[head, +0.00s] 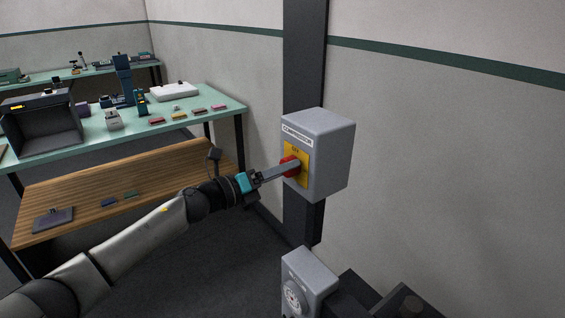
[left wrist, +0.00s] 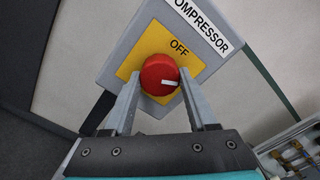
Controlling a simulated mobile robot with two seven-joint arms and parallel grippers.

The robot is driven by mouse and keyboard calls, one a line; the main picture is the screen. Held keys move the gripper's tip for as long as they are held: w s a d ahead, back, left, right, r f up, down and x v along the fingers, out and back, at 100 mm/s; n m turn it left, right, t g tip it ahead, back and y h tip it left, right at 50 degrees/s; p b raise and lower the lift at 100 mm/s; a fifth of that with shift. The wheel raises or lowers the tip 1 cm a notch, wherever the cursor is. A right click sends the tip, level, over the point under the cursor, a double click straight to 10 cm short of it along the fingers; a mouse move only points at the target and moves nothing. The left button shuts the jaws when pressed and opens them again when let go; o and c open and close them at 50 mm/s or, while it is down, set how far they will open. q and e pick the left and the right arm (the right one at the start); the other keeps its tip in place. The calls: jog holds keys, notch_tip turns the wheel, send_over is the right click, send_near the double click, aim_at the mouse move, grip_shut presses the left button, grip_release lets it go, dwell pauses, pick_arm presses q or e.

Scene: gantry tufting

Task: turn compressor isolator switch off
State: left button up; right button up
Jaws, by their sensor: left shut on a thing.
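The compressor isolator switch is a grey box (head: 330,150) on a dark post, with a yellow plate (head: 303,167) and a red round knob (head: 290,165). In the left wrist view the red knob (left wrist: 160,75) carries a white mark pointing to the right, and the word OFF stands above it on the yellow plate (left wrist: 150,48). My left gripper (head: 284,170) reaches in from the left and is shut on the knob, one finger on each side in the left wrist view (left wrist: 158,92). The fingers hide part of the knob in the head view. My right gripper is not in view.
A second grey box (head: 308,280) with a round dial stands below the switch. A green-topped bench (head: 225,107) with several small items stands at the left, with a wooden shelf (head: 90,205) under it. The wall (head: 450,150) right of the switch is bare.

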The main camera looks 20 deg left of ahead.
pick_arm(q)
jog(key=shift+r+n+p, duration=0.15)
jog(key=shift+n+p, duration=3.4)
jog(key=shift+n, duration=2.45)
jog(key=o, duration=1.4)
jog(key=shift+c, duration=0.2)
jog(key=b+v, duration=0.1)
jog(key=v, duration=1.4)
